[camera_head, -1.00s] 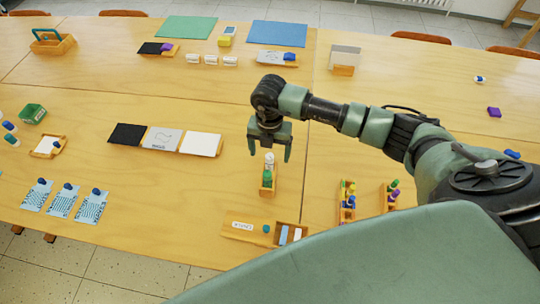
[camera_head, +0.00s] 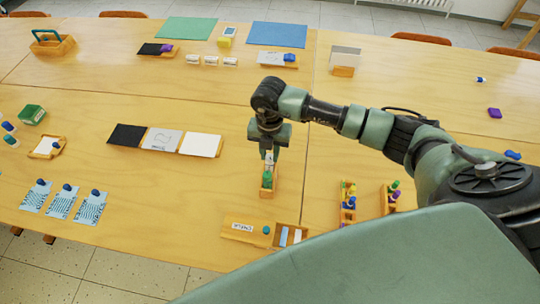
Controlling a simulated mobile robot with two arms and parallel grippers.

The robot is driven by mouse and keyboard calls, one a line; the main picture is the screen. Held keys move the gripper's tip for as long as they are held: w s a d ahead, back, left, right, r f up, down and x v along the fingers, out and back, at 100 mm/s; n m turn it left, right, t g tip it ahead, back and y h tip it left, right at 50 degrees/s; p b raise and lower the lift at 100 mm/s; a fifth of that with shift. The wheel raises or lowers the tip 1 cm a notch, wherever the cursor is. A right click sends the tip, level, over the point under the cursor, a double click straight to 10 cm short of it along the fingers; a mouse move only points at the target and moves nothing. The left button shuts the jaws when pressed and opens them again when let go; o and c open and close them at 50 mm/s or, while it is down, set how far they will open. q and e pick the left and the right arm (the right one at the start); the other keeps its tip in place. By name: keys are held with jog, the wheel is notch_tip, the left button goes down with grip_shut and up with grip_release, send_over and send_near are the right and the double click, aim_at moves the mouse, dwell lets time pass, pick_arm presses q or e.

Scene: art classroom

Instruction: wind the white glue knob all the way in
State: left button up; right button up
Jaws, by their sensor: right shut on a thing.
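The white glue knob (camera_head: 268,157) is at the far end of a small wooden holder (camera_head: 267,193) near the middle of the table, with green pieces (camera_head: 267,180) at its near side. My right gripper (camera_head: 269,158) reaches down from above and is shut on the white knob; the fingers partly hide it. The knob's winding cannot be made out at this size. My left gripper is not in view.
Left of the holder lie black, grey and white panels (camera_head: 201,144). A labelled wooden tray (camera_head: 246,231) is nearer, and racks of coloured pieces (camera_head: 348,200) stand to the right. Bare table (camera_head: 200,185) lies left of the holder.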

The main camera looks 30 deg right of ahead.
dwell(0.3)
jog(key=shift+n+b, duration=1.5)
jog(key=shift+n, duration=1.4)
jog(key=shift+n+b, duration=1.5)
jog(key=shift+n, duration=1.2)
jog(key=o, duration=1.6)
jog(key=shift+o, duration=0.2)
